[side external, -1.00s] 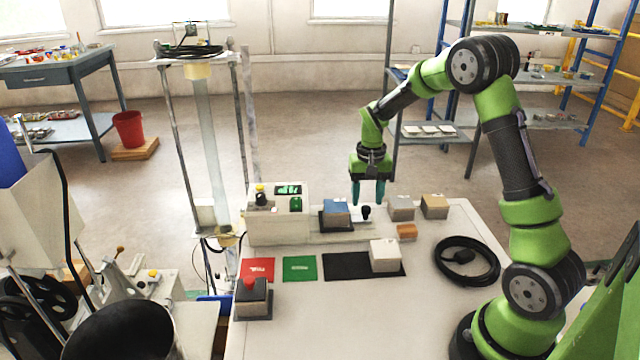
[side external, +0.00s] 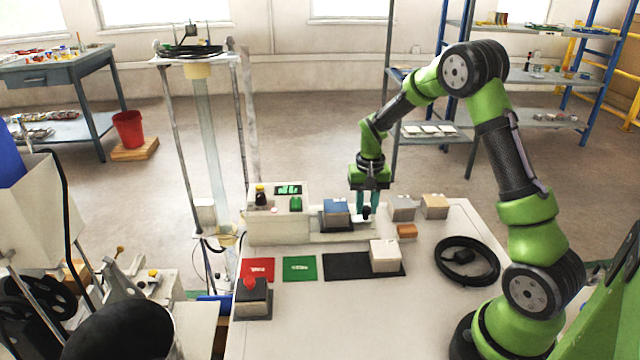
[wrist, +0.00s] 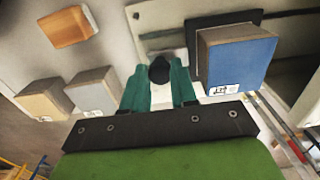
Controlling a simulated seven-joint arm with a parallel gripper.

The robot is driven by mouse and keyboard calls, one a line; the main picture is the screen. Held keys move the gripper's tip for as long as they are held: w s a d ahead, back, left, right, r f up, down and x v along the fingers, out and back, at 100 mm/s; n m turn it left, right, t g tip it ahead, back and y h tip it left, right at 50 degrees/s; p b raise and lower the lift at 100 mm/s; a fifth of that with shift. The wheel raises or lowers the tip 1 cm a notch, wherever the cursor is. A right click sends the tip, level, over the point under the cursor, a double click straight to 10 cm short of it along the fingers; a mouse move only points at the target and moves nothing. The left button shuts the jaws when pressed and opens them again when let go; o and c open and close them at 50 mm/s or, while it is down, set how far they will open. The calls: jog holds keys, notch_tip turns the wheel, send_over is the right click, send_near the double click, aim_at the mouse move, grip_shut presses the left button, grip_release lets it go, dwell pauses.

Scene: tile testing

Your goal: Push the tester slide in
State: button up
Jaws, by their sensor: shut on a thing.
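The tester (side external: 277,222) is a pale box with a green display, a black knob and a green button on top. Its slide (side external: 345,233) sticks out to the right and carries a blue-topped tile block (side external: 336,212) on a dark plate. A black knob (side external: 366,212) stands at the slide's outer end. My gripper (side external: 367,207) points down over the knob with its teal fingers shut on it. In the wrist view the knob (wrist: 160,71) sits between the two fingers, and the blue block (wrist: 238,62) is beside them.
Several blocks stand to the right: a grey one (side external: 401,208), a tan one (side external: 434,206) and a small orange one (side external: 406,231). A white block (side external: 384,256) sits on a black mat (side external: 344,265).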

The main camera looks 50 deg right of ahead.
aim_at(343, 205)
jog(key=shift+w+a, duration=2.05)
jog(key=shift+w, duration=0.05)
jog(key=shift+w+a+r, duration=0.1)
jog(key=shift+w+a, duration=2.05)
